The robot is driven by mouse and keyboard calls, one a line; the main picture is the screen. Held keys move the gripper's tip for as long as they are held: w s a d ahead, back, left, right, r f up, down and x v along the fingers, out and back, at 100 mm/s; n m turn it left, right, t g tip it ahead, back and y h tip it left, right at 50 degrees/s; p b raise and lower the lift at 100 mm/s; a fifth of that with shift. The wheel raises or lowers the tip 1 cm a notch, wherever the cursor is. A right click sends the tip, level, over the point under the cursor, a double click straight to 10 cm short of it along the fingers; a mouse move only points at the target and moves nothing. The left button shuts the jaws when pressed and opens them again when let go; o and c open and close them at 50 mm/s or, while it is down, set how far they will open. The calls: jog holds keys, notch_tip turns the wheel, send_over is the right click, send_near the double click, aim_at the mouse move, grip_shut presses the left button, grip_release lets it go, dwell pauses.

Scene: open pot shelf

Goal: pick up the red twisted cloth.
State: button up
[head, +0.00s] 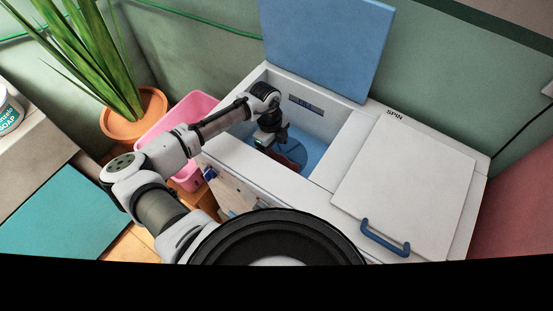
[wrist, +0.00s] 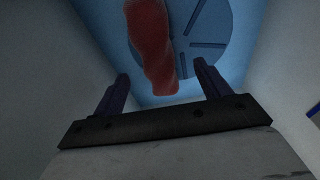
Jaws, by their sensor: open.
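The red twisted cloth (wrist: 154,48) lies in the open tub of the white washing machine, over the blue round slotted disc (wrist: 208,35) at its bottom. In the head view a dark red part of the cloth (head: 294,152) shows just below my gripper; the rest is hidden by my arm. My gripper (wrist: 160,84) is inside the tub with its fingers open and empty. In the wrist view the near end of the cloth appears between the two fingertips, apart from both. I cannot tell how far below the fingers it is.
The tub's white walls (head: 321,125) stand close around my gripper. The blue lid (head: 330,45) is raised behind it. The shut spin lid (head: 410,185) with a blue handle is on the right. A pink basin (head: 178,118) and potted plant (head: 134,128) are at the left.

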jog(key=f, duration=0.1)
jog(key=f+p, duration=0.1)
jog(key=f, duration=0.3)
jog(key=shift+s+d+p, duration=0.15)
jog(key=shift+s+p, duration=0.25)
jog(key=shift+c, duration=0.2)
jog(key=c, duration=1.1)
